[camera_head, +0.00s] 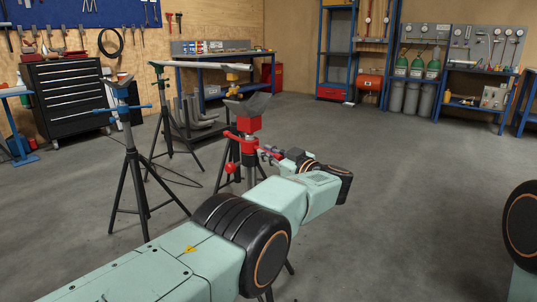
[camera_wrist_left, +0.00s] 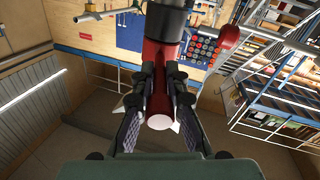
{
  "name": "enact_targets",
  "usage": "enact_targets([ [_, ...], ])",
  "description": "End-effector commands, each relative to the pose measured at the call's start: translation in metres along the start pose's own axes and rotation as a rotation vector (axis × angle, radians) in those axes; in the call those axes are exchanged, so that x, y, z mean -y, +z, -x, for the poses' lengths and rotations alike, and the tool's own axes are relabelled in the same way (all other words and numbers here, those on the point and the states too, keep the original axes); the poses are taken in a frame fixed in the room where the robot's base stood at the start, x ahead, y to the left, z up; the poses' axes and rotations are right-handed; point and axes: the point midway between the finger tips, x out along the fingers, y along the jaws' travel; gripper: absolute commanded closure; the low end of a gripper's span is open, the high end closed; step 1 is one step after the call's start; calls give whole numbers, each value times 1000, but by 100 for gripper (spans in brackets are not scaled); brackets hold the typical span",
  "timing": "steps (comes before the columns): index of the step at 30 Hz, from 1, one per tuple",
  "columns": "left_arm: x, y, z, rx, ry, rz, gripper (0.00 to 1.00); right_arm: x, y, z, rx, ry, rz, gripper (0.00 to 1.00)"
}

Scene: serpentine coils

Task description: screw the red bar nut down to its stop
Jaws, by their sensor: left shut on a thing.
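The red bar nut (camera_head: 240,138) sits on a tripod stand below its red block (camera_head: 248,122) and grey V-shaped head. One arm of it ends in a red ball (camera_head: 230,168) hanging low on the left. My left gripper (camera_head: 272,154) reaches the nut from the right. In the left wrist view the fingers of my left gripper (camera_wrist_left: 160,95) are shut on a red bar of the nut (camera_wrist_left: 158,108), whose round end faces the camera. A red ball (camera_wrist_left: 229,36) shows at upper right there, beside the dark post. The threads are too small to tell. My right gripper is out of view.
A stand with blue fittings (camera_head: 126,105) is at left, and another stand behind it bears a long pale pipe (camera_head: 200,65). A rack of dark pipes (camera_head: 190,115) stands behind the red stand. Open floor (camera_head: 400,180) lies to the right.

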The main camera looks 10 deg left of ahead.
Motion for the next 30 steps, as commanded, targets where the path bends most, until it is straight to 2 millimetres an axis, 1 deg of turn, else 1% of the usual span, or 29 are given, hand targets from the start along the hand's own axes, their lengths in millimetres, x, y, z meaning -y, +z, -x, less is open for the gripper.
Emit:
enact_targets([
  [1,0,-3,-1,-5,0,3,100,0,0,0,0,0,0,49],
  [8,0,-3,-1,-5,-1,4,100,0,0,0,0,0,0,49],
  [9,-1,-3,-1,-5,-1,4,86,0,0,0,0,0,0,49],
  [17,-1,-1,-1,-3,-1,2,64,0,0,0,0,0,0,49],
  [26,-1,-1,-1,-1,-1,2,64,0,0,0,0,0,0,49],
  [30,-3,-10,-1,-2,0,2,64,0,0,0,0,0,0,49],
])
